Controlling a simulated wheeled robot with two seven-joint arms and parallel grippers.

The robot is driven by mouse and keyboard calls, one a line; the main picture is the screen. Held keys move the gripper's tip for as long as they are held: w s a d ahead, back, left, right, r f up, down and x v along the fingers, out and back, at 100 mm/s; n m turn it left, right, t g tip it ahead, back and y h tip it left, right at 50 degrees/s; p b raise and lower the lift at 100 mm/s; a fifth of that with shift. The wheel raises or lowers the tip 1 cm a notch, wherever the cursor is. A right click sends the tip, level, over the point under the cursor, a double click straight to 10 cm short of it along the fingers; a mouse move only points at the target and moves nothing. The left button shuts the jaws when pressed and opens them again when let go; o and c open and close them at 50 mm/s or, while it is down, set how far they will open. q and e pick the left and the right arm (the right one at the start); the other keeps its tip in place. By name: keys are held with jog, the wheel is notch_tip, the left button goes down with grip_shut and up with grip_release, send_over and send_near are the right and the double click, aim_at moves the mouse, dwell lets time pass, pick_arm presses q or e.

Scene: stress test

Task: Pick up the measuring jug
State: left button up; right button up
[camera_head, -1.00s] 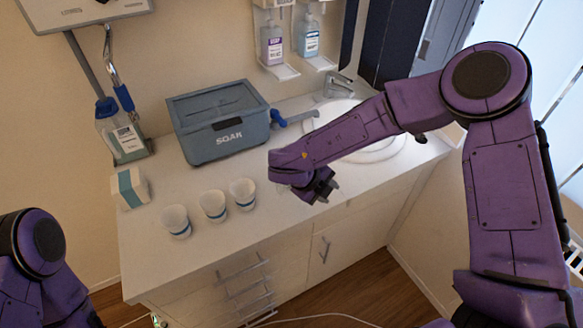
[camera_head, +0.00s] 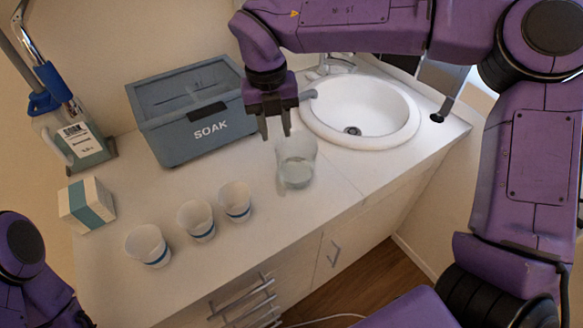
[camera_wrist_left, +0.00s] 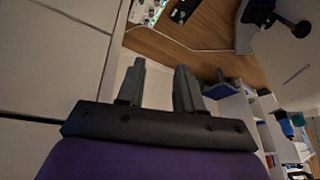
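The measuring jug (camera_head: 296,165) is a clear, see-through cup with pale liquid low inside. It stands upright on the white counter in the head view, front-left of the sink. My right gripper (camera_head: 274,134) points down just behind and left of the jug's rim. Its two dark fingers are apart, with nothing visible between them; whether one touches the rim I cannot tell. My left gripper (camera_wrist_left: 160,88) shows in the left wrist view with its fingers apart and empty, away from the jug.
A grey SOAK bin (camera_head: 200,138) stands left of the jug. White cups with blue bands (camera_head: 196,221) line the counter's front left. A white and teal box (camera_head: 87,204) and a labelled bottle (camera_head: 78,143) are farther left. The sink (camera_head: 362,105) is at right.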

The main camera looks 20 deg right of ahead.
aim_at(278, 160)
jog(key=f, duration=0.4)
jog(key=shift+w+d+f+p, duration=0.15)
jog(key=shift+w+f+p, duration=0.05)
jog(key=shift+f+p, duration=0.15)
jog(key=shift+s+f, duration=0.1)
jog(key=shift+f, duration=0.25)
notch_tip(278, 160, down, 5)
jog(key=shift+f+p, duration=0.15)
jog(key=shift+p, duration=0.45)
grip_shut()
